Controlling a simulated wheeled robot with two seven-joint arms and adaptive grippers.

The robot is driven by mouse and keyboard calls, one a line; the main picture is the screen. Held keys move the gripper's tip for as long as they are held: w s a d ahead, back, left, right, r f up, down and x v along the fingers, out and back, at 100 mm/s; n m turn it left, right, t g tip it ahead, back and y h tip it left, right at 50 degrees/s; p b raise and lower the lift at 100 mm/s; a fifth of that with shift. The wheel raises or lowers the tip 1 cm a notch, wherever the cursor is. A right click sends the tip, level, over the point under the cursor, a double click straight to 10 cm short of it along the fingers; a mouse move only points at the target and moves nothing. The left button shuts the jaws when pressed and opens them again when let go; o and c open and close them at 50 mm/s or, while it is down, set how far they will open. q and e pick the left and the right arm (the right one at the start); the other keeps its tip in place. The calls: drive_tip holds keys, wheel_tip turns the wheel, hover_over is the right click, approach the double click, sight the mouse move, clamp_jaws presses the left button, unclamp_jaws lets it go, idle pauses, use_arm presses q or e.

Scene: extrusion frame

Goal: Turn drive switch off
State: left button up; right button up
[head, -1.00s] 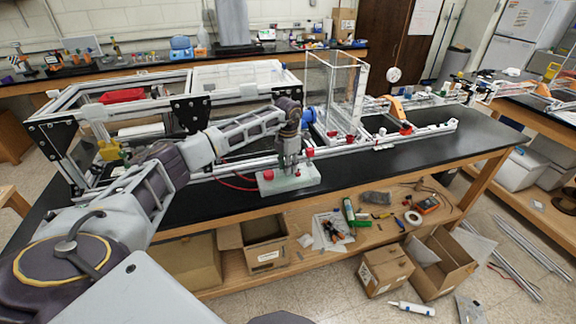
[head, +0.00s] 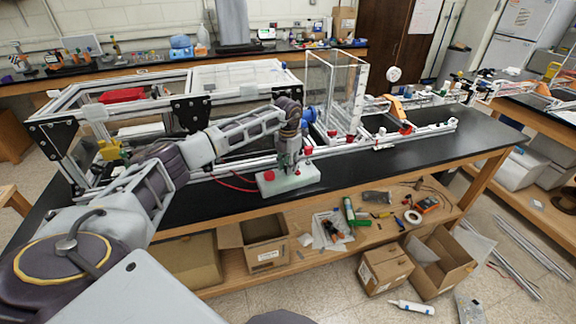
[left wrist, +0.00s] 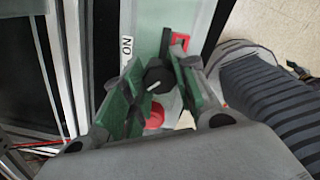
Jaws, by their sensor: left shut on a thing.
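The drive switch is a black round knob (left wrist: 158,80) with a white pointer line, seen in the left wrist view. It sits on a pale green control box (head: 268,184) at the front edge of the black bench in the head view. My left gripper (head: 289,160) points down over this box. In the left wrist view its green-padded fingers are shut on the knob from both sides. A white label (left wrist: 127,48) with the letters O and N lies beside the knob. A red button (left wrist: 155,115) is partly hidden behind the fingers. My right gripper is out of view.
An aluminium extrusion frame (head: 240,168) runs along the bench behind the box. A clear tank (head: 330,90) stands on the bench behind the gripper. A red cable (head: 236,187) lies left of the box. The bench (head: 450,146) is clear to the right.

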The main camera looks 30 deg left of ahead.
use_arm(q)
drive_tip(key=o, duration=1)
drive_tip(key=shift+r, duration=6)
